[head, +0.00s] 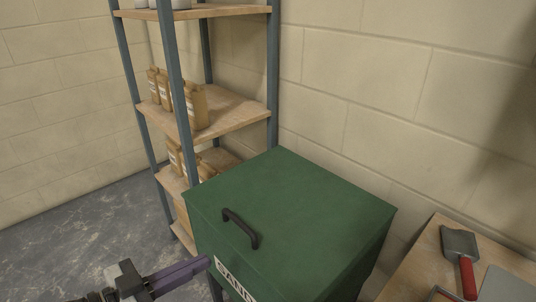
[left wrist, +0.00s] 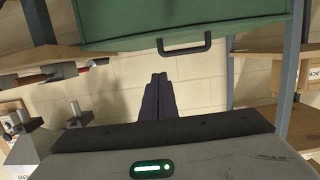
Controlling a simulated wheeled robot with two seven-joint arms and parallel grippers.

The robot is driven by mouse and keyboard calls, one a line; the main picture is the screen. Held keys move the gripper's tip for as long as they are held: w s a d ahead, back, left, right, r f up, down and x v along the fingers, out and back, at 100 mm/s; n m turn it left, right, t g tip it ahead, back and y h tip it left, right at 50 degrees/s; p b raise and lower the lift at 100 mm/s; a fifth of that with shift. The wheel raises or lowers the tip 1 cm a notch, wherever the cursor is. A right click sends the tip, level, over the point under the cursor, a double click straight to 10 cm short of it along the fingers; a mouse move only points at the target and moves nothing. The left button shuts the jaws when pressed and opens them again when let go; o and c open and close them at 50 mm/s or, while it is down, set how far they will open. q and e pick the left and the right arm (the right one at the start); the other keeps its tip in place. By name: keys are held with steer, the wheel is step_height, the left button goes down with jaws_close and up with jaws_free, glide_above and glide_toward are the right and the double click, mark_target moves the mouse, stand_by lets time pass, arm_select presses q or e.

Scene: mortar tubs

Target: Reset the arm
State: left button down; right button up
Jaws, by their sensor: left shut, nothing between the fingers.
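My left gripper (head: 205,263) comes in low at the left in the head view, in front of the green bin. In the left wrist view its two dark fingers (left wrist: 158,76) lie together, shut and empty. The green bin (head: 290,205) has a flat lid, which looks closed, and a black handle (head: 240,228). In the left wrist view the bin (left wrist: 120,20) is at the top, with the handle (left wrist: 184,50) just beyond my fingertips and apart from them. A white label (head: 234,281) on the bin's front is partly cut off. My right gripper is not in view.
A shelf rack (head: 240,112) with paper bags (head: 196,106) stands behind the bin at the left. A block wall (head: 380,85) closes off the back. The grey floor (head: 80,235) at left is clear.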

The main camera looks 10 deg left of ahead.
arm_select(q)
steer(key=s+d+f+n+g+y, duration=0.1)
steer(key=s+f, duration=0.3)
steer(key=f, duration=0.4)
steer(key=s+d+f+n+g+y, duration=0.1)
steer(key=s+f+y, duration=0.3)
steer(key=f, duration=0.5)
steer(key=s+d+f+n+g+y, duration=0.1)
steer(key=s+f+n+y, duration=0.1)
steer(key=s+f, duration=0.3)
step_height(320, 180, down, 4)
steer(key=shift+d+r+n+g, duration=0.25)
steer(key=shift+d+n+g, duration=0.15)
steer(key=shift+n, duration=0.4)
